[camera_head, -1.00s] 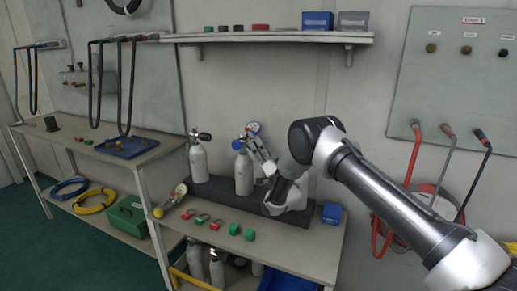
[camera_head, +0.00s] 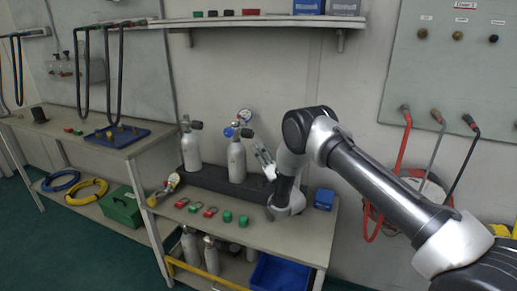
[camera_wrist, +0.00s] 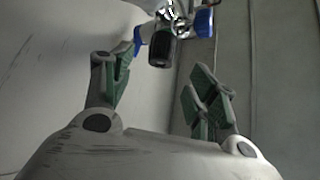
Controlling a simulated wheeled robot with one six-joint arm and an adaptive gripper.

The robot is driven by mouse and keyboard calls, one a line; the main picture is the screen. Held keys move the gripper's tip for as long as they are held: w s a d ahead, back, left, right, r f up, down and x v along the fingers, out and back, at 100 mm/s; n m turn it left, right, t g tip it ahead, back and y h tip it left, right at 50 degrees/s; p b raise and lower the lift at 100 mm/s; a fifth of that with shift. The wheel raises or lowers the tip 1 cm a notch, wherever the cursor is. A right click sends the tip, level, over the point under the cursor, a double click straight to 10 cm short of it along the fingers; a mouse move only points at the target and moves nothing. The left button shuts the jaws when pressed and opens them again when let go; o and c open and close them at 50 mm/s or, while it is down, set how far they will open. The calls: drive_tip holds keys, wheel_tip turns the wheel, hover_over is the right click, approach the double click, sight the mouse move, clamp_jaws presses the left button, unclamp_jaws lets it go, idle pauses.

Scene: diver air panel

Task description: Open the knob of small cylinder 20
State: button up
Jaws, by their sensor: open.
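Two small grey cylinders stand upright at the back of the bench. The left cylinder (camera_head: 190,152) has a dark knob (camera_head: 196,125). The right cylinder (camera_head: 236,163) has a valve with blue parts (camera_head: 229,132), a dark knob (camera_head: 247,133) and a round gauge (camera_head: 245,115) above. No cylinder number is readable. My gripper (camera_head: 263,157) is just right of the right cylinder, apart from it. In the wrist view my gripper (camera_wrist: 160,84) is open and empty; a black knob (camera_wrist: 162,50) with blue parts (camera_wrist: 204,22) beside it shows beyond the fingertips, at the top between them.
The bench (camera_head: 310,240) carries a dark block (camera_head: 212,177), red and green small parts (camera_head: 227,216), a yellow gauge item (camera_head: 165,188) and a blue box (camera_head: 324,198). A shelf (camera_head: 270,20) runs above. Hoses (camera_head: 404,140) hang from the right panel. More cylinders (camera_head: 211,255) stand below.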

sight(252, 135)
drive_tip(key=shift+w+a+r+m, duration=0.15)
drive_tip(key=shift+r+m, duration=0.15)
drive_tip(key=r+m+h, duration=0.1)
drive_tip(key=m+h, duration=0.1)
drive_tip(key=m, duration=0.1)
drive_tip(key=a+r+m+g+h, duration=0.1)
drive_tip(key=r+m+h, duration=0.1)
drive_tip(key=m, duration=0.1)
drive_tip(key=shift+w+a+r+h, duration=0.1)
drive_tip(key=shift+a+r+h, duration=0.1)
drive_tip(key=shift+h, duration=0.2)
drive_tip(key=m+h, duration=0.1)
drive_tip(key=s+m+g+h, duration=0.1)
drive_tip(key=s+m, duration=0.1)
drive_tip(key=shift+d+r+m+g+h, duration=0.3)
drive_tip(key=shift+d+r+m+h, duration=0.05)
drive_tip(key=shift+d+m+h, duration=0.05)
drive_tip(key=shift+m+h, duration=0.3)
drive_tip(key=shift+m, duration=0.3)
drive_tip(key=x, duration=0.7)
drive_tip(key=shift+f, duration=0.35)
drive_tip(key=shift+s, duration=0.1)
drive_tip(key=c, duration=1)
